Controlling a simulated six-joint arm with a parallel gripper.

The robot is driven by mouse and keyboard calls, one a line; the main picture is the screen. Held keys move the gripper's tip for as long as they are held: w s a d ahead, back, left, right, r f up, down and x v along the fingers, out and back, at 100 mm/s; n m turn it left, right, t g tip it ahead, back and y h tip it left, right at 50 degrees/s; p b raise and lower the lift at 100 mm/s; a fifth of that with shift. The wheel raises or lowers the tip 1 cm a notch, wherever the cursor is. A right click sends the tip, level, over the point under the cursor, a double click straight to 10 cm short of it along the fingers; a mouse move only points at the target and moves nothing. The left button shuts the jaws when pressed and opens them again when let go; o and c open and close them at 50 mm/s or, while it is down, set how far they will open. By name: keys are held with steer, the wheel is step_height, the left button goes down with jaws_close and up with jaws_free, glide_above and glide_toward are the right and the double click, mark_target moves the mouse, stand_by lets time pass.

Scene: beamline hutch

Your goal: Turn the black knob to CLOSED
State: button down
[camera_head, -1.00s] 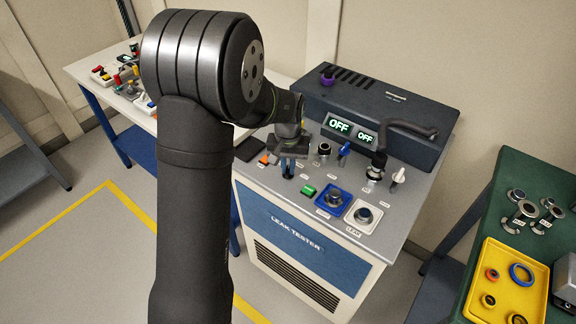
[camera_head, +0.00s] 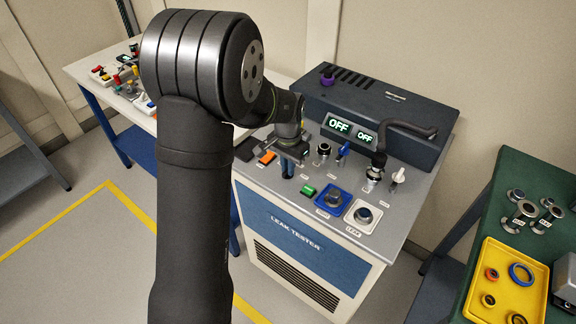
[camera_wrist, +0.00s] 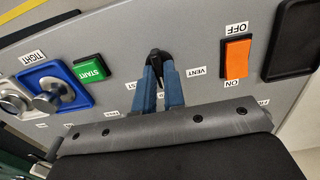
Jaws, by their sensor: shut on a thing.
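My gripper (camera_wrist: 158,72) points down at the panel of the leak tester (camera_head: 290,228). Its two blue fingers are shut on a small black knob (camera_wrist: 155,56), which shows between and just past the fingertips in the wrist view. A VENT label (camera_wrist: 196,71) is beside it, and a partly hidden label ending in "ST" is on the other side. I see no readable CLOSED label. In the head view my gripper (camera_head: 288,172) hides the held knob. A separate black-topped round knob (camera_head: 323,149) stands behind it to the right.
An orange OFF/ON switch (camera_wrist: 237,58) and a green START button (camera_wrist: 89,68) flank the gripper. A blue lever (camera_head: 343,149), a white lever (camera_head: 398,176) and a bent black pipe (camera_head: 405,128) stand to the right. Both displays (camera_head: 339,127) read OFF.

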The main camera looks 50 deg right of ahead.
steer(key=c, duration=1.5)
jaws_free()
steer(key=shift+r, duration=0.1)
step_height(320, 180, up, 17)
step_height(320, 180, down, 17)
steer(key=shift+f, duration=0.1)
stand_by(0.4)
